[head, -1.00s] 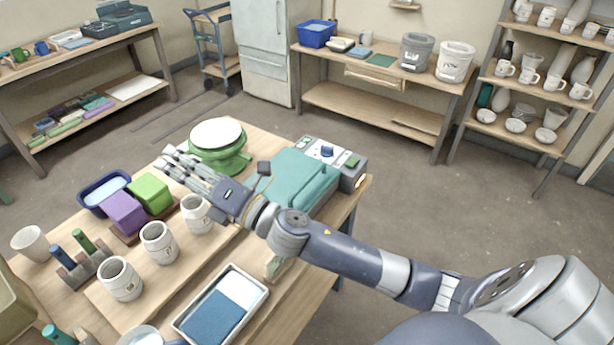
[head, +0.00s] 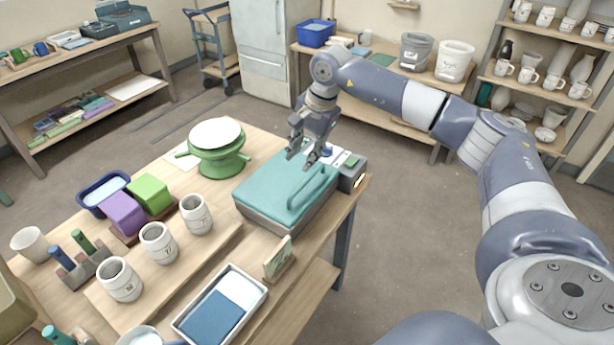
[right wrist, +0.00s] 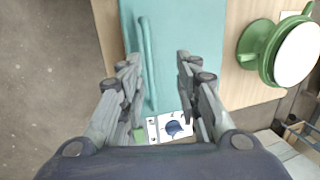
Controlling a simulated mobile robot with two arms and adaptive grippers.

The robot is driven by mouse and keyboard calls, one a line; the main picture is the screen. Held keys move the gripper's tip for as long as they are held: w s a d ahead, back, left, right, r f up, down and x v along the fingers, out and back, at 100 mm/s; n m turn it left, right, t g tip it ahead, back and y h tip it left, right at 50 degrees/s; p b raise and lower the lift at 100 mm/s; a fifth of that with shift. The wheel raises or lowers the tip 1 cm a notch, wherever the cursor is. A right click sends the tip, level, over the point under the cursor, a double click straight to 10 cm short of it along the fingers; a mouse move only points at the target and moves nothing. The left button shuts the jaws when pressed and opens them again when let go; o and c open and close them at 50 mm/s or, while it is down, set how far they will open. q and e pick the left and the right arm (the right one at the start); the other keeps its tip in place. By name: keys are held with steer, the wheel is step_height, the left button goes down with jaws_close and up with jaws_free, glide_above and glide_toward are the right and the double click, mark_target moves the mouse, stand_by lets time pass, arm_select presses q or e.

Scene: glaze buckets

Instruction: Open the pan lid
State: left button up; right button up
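The pan is a rectangular appliance with a teal lid (head: 270,185) on the right part of the table. The lid lies closed on its grey base. A raised teal bar handle (head: 313,189) runs along the lid's right side. My right gripper (head: 301,158) is open and empty above the back edge of the lid, pointing down. In the right wrist view, the handle (right wrist: 148,65) shows between the two spread fingers, nearer the left one, and the lid (right wrist: 200,30) lies below. The gap in height cannot be told exactly. My left gripper is not in view.
A control panel with a blue knob (head: 327,152) sits behind the lid. A green turntable (head: 222,160) stands to the left. White cups (head: 196,214), a small upright card (head: 279,258) and a tray (head: 222,307) are nearer. Open floor lies to the right.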

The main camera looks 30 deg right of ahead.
mark_target(306, 181)
steer(key=shift+h, duration=0.5)
steer(key=f+p, duration=0.1)
steer(key=f, duration=0.2)
steer(key=d+f+p, duration=0.1)
steer(key=f, duration=0.1)
steer(key=w+d+f+p, duration=0.1)
steer(key=f, duration=0.2)
steer(key=shift+f, duration=0.3)
steer(key=shift+w+f, duration=0.2)
steer(key=shift+f, duration=0.45)
jaws_close()
